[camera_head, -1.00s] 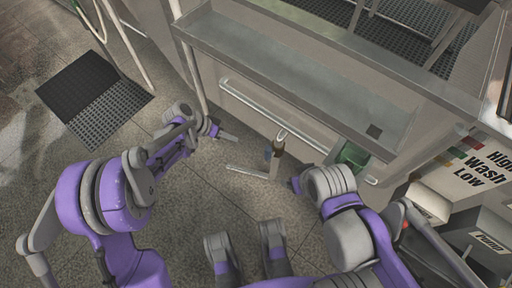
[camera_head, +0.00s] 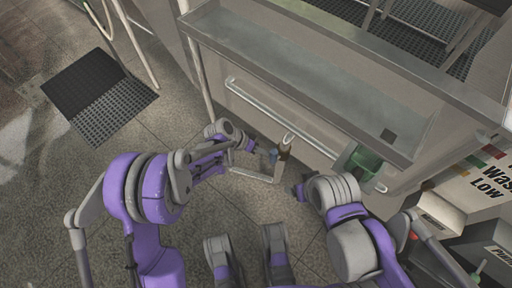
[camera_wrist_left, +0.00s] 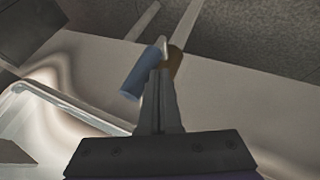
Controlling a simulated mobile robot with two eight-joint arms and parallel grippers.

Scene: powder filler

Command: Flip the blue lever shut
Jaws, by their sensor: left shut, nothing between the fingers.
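The blue lever (camera_head: 272,154) is a small blue handle beside a brown fitting (camera_head: 284,151) on a pale pipe at the front of the steel machine. In the left wrist view the blue lever (camera_wrist_left: 143,72) is a tilted blue cylinder just left of the fingertips, with the brown fitting (camera_wrist_left: 175,62) behind it. My left gripper (camera_head: 255,148) is at the lever's left side; its closed fingers (camera_wrist_left: 160,82) hold nothing. They overlap the lever's edge in the wrist view; I cannot tell whether they touch.
The machine's steel ledge (camera_head: 300,75) and a long rail (camera_head: 275,115) stand beyond the lever. A green part (camera_head: 364,162) is to its right. A dark grate mat (camera_head: 98,92) lies on the floor at left. The floor left of the lever is open.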

